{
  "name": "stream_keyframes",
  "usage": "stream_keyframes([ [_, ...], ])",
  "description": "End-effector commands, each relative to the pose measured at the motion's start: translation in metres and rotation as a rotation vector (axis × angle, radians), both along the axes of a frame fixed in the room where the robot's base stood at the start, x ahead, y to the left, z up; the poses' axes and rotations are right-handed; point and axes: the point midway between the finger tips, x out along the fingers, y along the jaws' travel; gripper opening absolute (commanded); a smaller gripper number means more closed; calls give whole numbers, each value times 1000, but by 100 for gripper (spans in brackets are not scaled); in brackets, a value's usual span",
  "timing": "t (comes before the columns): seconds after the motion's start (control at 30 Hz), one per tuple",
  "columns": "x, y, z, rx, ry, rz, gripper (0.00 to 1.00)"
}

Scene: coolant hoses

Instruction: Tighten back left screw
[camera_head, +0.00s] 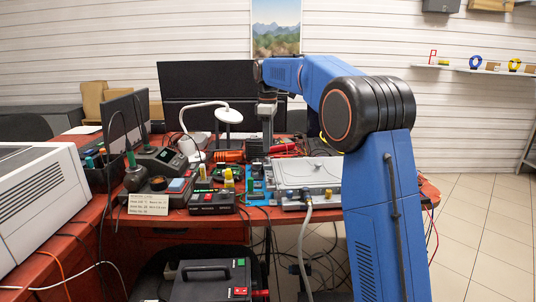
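A silver box with a flat lid (305,172) lies on the red workbench, right of centre. It may carry the screws, but I cannot make out a back left screw at this size. My gripper (267,146) points straight down at the end of the blue arm, near the box's back left corner. Its fingers are small and dark, and I cannot tell whether they are open or hold a tool. A grey hose (302,240) hangs from a fitting at the box's front edge.
The red workbench (80,236) is crowded. A soldering station (160,160), black and coloured modules (212,201) and a white lamp (196,106) stand left of the box. Dark monitors (195,80) stand behind. A black case (210,281) sits below the front edge, among loose cables.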

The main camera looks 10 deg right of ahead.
Motion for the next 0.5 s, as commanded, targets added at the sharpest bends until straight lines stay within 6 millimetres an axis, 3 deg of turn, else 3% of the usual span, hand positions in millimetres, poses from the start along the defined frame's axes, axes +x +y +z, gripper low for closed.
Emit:
stream_keyframes([
  [0.2,0,0,-32,-1,1,0,34],
  [0.5,0,0,-48,0,0,0,34],
])
